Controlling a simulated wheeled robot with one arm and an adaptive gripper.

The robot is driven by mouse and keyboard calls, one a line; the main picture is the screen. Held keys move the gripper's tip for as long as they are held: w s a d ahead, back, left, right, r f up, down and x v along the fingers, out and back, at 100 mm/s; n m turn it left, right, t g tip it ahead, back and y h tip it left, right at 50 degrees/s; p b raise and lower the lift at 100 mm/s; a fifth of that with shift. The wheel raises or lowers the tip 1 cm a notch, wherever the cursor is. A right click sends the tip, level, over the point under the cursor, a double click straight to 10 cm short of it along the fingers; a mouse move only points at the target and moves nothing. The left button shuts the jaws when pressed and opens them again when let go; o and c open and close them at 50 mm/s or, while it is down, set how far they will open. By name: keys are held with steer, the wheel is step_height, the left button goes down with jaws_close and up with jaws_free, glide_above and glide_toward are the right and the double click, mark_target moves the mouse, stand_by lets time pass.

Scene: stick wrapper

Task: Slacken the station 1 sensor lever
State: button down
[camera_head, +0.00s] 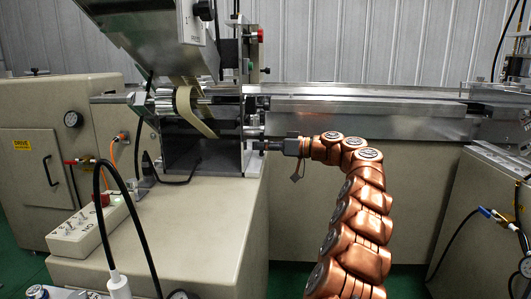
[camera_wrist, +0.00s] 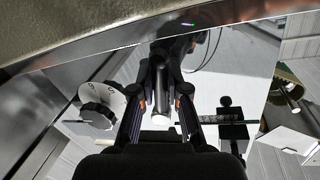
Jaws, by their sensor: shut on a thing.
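My gripper (camera_head: 264,146) reaches from the right to the small fittings at the right side of the wrapper's metal frame. In the wrist view my gripper's dark fingers (camera_wrist: 167,58) are closed in around a short dark lever with a pale round end (camera_wrist: 160,104). I take this to be the sensor lever; most of it is hidden between the fingers. In the head view the gripper hides the lever.
A white dial with a black knob (camera_wrist: 97,114) is left of the fingers, and a black clamp block on a threaded rod (camera_wrist: 232,123) is right. The metal conveyor (camera_head: 365,122) runs behind my arm. A switch box (camera_head: 92,228) with cables stands at left.

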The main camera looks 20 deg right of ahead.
steer(key=shift+w, duration=0.1)
stand_by(0.5)
steer(key=c, duration=1.2)
jaws_free()
steer(key=shift+o, duration=0.2)
steer(key=shift+d, duration=0.15)
steer(key=v, duration=1.2)
